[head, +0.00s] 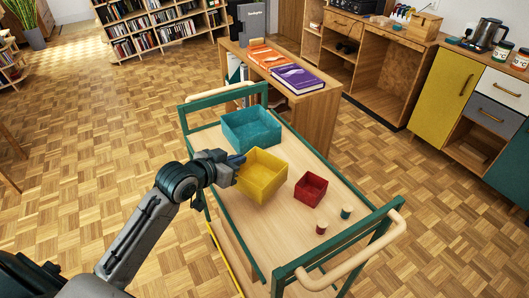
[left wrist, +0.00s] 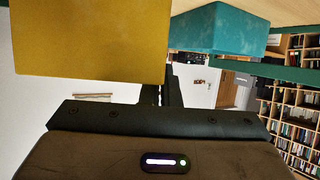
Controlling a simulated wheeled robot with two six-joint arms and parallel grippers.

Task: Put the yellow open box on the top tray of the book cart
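The yellow open box (head: 262,178) is over the wooden top tray (head: 325,240) of the green-framed book cart, between a teal open box and a red open box. I cannot tell whether its base touches the tray. My left gripper (head: 236,163) is at the box's left upper edge, its fingers close together and shut on a wall. In the left wrist view, the yellow box (left wrist: 90,40) fills the upper left and hides part of one finger of my left gripper (left wrist: 164,88). My right gripper is not in view.
The teal box (head: 252,127) is behind the yellow box, and the red box (head: 310,188) is to its right. A red cylinder (head: 321,228) and a green cylinder (head: 346,212) stand toward the near handle (head: 350,262). A desk with books (head: 297,79) adjoins the cart's far side.

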